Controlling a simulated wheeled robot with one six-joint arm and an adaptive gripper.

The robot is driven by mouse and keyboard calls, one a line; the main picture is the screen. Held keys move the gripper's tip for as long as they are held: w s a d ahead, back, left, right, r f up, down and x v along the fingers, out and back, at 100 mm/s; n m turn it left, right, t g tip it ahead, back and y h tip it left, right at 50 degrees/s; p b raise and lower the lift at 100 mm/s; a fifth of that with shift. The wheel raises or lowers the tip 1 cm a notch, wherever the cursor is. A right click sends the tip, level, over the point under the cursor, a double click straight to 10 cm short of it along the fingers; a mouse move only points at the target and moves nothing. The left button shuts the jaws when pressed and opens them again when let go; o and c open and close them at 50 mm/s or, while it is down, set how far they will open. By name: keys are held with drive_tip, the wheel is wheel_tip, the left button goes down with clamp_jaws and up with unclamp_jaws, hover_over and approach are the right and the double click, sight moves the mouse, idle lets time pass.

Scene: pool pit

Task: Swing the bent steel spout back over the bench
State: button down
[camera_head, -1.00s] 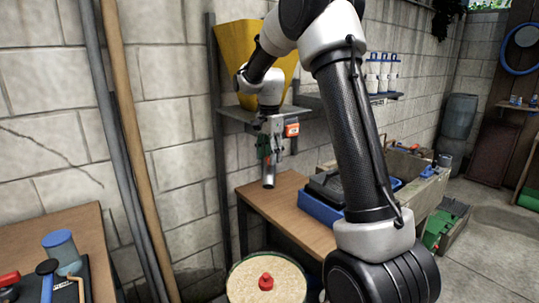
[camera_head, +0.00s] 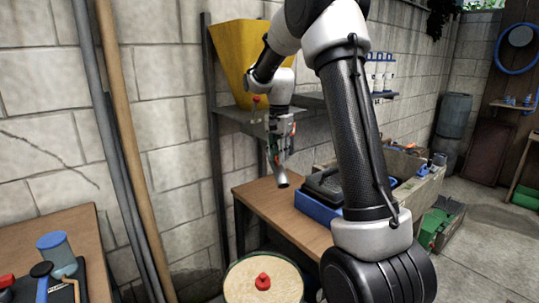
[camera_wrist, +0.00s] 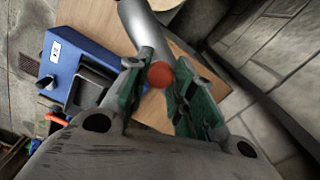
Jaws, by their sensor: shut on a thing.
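The bent steel spout (camera_head: 282,180) hangs below the yellow hopper (camera_head: 233,55), its lower end tilted to the right above the wooden bench (camera_head: 256,195). In the wrist view the grey spout tube (camera_wrist: 146,32) runs away from my fingers, with a red ball knob (camera_wrist: 160,74) at its near side. My gripper (camera_head: 279,150) is at the upper part of the spout. In the wrist view its green fingers (camera_wrist: 160,90) are closed in on both sides of the knob. The top of the spout is hidden behind my gripper.
A blue box with a dark lid (camera_head: 318,205) stands on the bench, right of the spout. A round tub with a red knob (camera_head: 263,283) stands in front of the bench. A shelf (camera_head: 250,118) holds the hopper. Poles (camera_head: 128,150) lean on the wall at left.

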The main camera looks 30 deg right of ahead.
drive_tip(key=d+n, duration=0.5)
drive_tip(key=d, duration=0.3)
drive_tip(key=shift+s+d, duration=0.15)
drive_tip(key=shift+d, duration=0.25)
drive_tip(key=c, duration=1.2)
unclamp_jaws()
drive_tip(key=shift+o, duration=0.2)
wheel_tip(320, 180, up, 12)
